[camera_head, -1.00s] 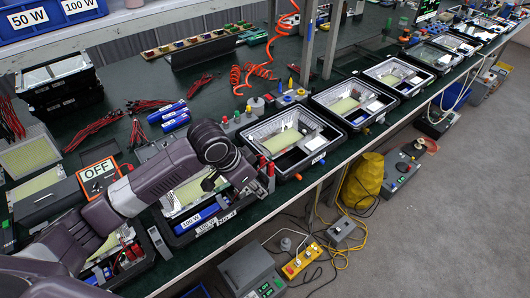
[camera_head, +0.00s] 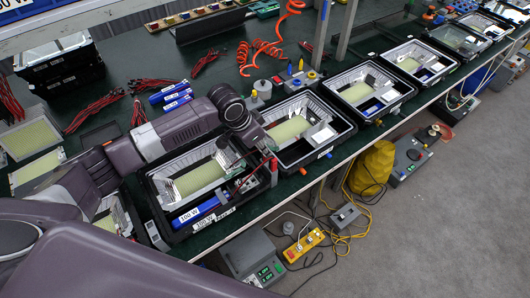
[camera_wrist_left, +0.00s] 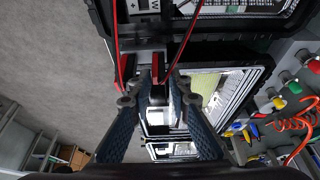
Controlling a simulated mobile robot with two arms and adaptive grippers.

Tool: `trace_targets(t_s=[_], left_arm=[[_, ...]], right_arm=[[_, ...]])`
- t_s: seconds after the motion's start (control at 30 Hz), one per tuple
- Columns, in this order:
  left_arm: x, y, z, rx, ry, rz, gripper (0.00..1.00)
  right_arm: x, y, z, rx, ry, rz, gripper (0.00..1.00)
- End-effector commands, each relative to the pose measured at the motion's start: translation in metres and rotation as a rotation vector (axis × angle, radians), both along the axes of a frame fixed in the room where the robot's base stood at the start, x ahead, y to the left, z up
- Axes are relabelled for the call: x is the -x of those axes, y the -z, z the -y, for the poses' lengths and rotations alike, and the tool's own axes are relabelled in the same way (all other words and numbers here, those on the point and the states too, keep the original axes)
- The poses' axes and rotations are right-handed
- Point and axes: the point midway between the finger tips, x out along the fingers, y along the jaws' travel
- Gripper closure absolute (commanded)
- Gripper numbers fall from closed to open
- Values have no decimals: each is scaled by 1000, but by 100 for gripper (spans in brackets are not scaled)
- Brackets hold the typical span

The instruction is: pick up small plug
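My left gripper (camera_head: 266,158) reaches down at the right front corner of a black floodlight housing (camera_head: 160,196). In the left wrist view, its two fingers (camera_wrist_left: 159,78) stand apart. A small dark grey piece (camera_wrist_left: 158,96) shows in the gap, but I cannot tell whether it lies between the pads or beyond them. A small red piece (camera_head: 274,166) shows beside the fingertips in the head view. My right gripper is not in view.
More open housings (camera_head: 372,83) run along the bench to the right. A blue 100 W piece (camera_head: 195,213) lies in the near housing. Red wires (camera_wrist_left: 186,45) hang close to the fingers. Several blue cylinders (camera_head: 176,95) lie behind my arm.

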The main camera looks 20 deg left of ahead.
Motion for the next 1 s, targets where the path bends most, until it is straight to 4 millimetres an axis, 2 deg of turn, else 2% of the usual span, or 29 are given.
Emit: trace_targets(t_s=[0.03, 0.1, 0.2, 0.27, 0.43, 0.63, 0.83, 1.0], left_arm=[[-1, 2, 1, 0, 0, 0, 83], [-1, 4, 1, 0, 1, 2, 83], [-1, 4, 1, 0, 1, 2, 83], [-1, 3, 1, 0, 1, 2, 83], [-1, 3, 1, 0, 0, 1, 100], [-1, 3, 1, 0, 0, 1, 100], [-2, -2, 1, 1, 0, 2, 100], [-3, -23, 1, 1, 0, 7, 100]], right_arm=[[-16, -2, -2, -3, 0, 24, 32], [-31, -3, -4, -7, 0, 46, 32], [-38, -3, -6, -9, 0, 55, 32], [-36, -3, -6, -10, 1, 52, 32], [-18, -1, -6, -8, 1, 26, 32], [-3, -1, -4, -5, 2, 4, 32], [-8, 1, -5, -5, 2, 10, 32], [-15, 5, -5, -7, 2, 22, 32]])
